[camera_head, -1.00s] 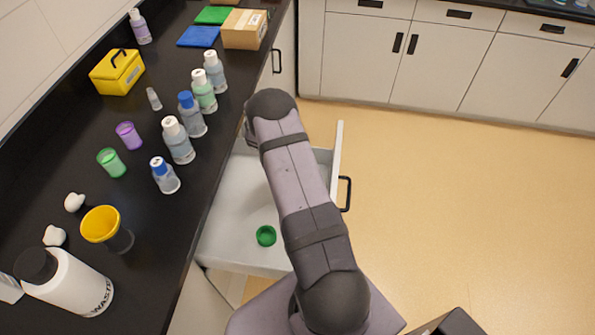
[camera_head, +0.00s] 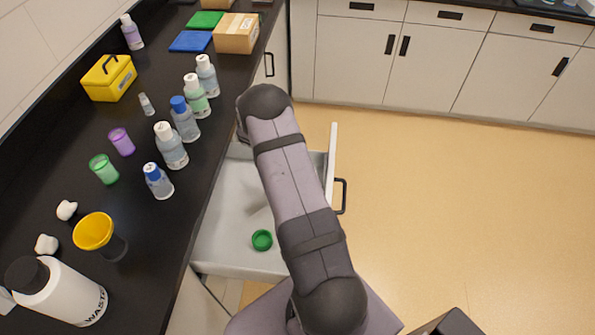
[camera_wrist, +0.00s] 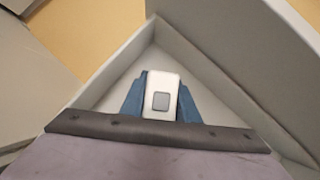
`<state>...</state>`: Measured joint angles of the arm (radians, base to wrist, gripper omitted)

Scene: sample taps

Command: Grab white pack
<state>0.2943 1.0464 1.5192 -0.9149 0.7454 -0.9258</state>
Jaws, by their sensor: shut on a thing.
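A white pack (camera_wrist: 161,84) with a grey square on its face shows in the wrist view, upright between the two blue fingers of my gripper (camera_wrist: 158,95). The fingers are shut on its sides. Behind it are the pale floor and walls of the open drawer (camera_wrist: 215,50). In the head view the drawer (camera_head: 225,225) sticks out from under the black counter. There my arm hides the gripper and most or all of the pack.
A green ring-shaped cap (camera_head: 262,240) lies in the drawer. Several bottles (camera_head: 171,146), cups and a yellow box (camera_head: 109,77) stand on the counter (camera_head: 60,165) to the left. A white waste bottle (camera_head: 62,292) is at the near left. The floor to the right is clear.

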